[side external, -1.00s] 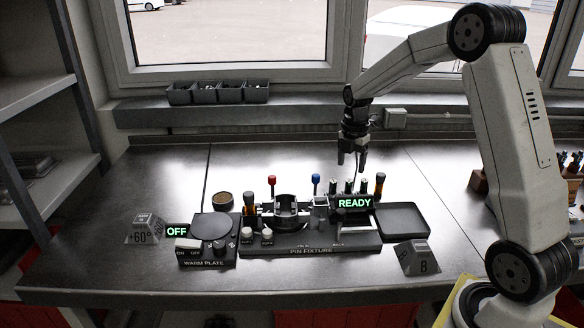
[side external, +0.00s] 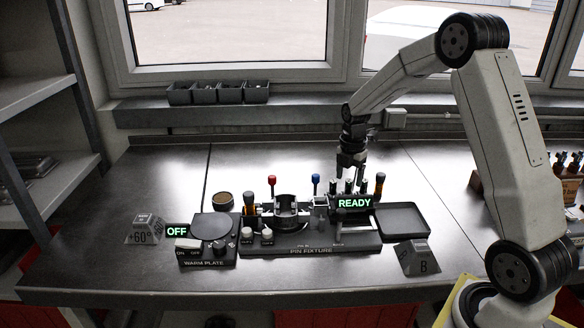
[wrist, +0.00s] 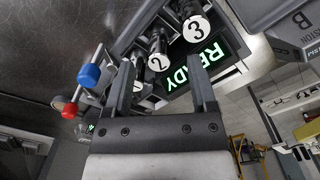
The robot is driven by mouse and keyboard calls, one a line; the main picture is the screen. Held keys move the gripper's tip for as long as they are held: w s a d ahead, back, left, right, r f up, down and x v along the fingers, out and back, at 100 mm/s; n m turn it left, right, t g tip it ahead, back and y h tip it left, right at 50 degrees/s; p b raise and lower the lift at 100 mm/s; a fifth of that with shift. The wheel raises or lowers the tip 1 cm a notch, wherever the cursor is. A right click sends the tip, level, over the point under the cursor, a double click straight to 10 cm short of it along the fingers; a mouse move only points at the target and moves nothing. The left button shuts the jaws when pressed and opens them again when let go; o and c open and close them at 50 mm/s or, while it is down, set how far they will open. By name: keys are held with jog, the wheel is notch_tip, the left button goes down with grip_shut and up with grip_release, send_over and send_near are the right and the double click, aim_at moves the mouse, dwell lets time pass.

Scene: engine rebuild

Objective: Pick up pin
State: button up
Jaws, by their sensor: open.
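Several dark pins stand upright in a row at the back of the pin fixture (side external: 310,250). In the wrist view, pin 2 (wrist: 159,62) and pin 3 (wrist: 196,28) show white numbered tops; another pin (wrist: 138,88) is partly behind my left finger. My gripper (side external: 351,175) points down just above the row and is open. In the wrist view my gripper (wrist: 161,62) has pin 2 between its fingers in the picture, with pin 3 beyond and to the right. I cannot tell whether the fingers reach down to pin 2. Nothing is held.
A green READY display (side external: 354,203) stands in front of the pins. A red-topped lever (side external: 272,180) and a blue-topped lever (side external: 316,179) rise to the left. An empty dark tray (side external: 424,222) lies right; the warm plate (side external: 210,263) reads OFF. Open bench lies behind.

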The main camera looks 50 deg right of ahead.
aim_at(349, 181)
jog(key=shift+f, duration=2.1)
grip_shut()
